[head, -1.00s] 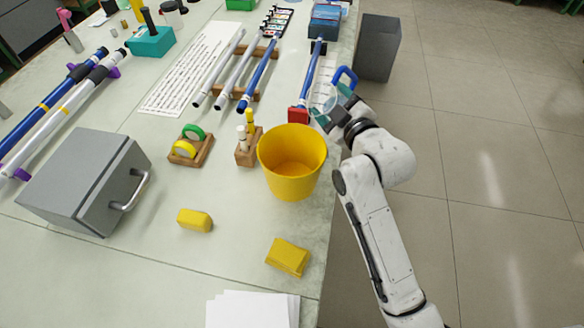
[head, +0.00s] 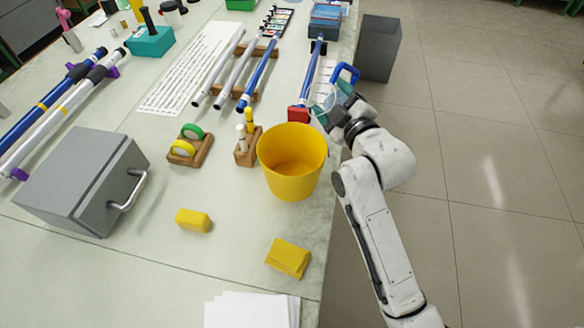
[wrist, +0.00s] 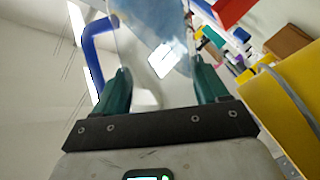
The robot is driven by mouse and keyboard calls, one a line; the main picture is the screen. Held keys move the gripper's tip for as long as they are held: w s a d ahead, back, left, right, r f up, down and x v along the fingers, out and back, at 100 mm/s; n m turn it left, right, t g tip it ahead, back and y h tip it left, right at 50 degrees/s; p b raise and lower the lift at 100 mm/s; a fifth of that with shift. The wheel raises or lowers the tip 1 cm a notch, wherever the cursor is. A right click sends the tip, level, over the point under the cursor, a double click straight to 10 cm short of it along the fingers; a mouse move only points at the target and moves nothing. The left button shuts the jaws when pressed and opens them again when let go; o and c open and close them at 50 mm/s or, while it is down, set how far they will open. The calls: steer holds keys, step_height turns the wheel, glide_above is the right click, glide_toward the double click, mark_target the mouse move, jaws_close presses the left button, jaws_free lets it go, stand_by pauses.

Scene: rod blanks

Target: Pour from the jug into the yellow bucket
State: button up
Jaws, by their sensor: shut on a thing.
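The yellow bucket (head: 292,185) stands upright near the table's right edge, and its visible inside looks empty. A clear jug (head: 324,97) with a blue handle is in my gripper (head: 335,108), just beyond and to the right of the bucket's rim. In the wrist view the jug's clear body (wrist: 155,30) lies between the two green fingers of my gripper (wrist: 160,80), with its blue handle (wrist: 90,60) to the left. The bucket (wrist: 275,105) shows at the right there. The jug looks tilted; I cannot tell how much it holds.
A wooden block with upright markers (head: 246,155) stands left of the bucket. A blue rod with a red end block (head: 299,113) lies behind it. Yellow blocks (head: 288,258) and a grey box (head: 85,180) are nearer. Open floor lies to the right.

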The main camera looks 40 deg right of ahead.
mark_target(332, 88)
steer(key=shift+r+n, duration=0.35)
steer(key=shift+n, duration=0.05)
stand_by(0.8)
steer(key=shift+r+t+h, duration=0.15)
steer(key=shift+t+h, duration=0.15)
steer(key=shift+a+r+n+t+b, duration=0.1)
steer(key=shift+r+n+t+b, duration=0.3)
steer(key=shift+n, duration=0.6)
stand_by(0.7)
steer(key=shift+r, duration=0.25)
steer(key=shift+n, duration=0.3)
stand_by(0.4)
steer(key=shift+a+r, duration=0.1)
steer(key=shift+r, duration=0.1)
steer(key=shift+a+r+n+t, duration=0.1)
steer(key=shift+r+n+t, duration=0.25)
steer(key=shift+n, duration=0.35)
stand_by(1.1)
steer(key=shift+r+n, duration=0.1)
steer(key=shift+n, duration=0.2)
stand_by(0.7)
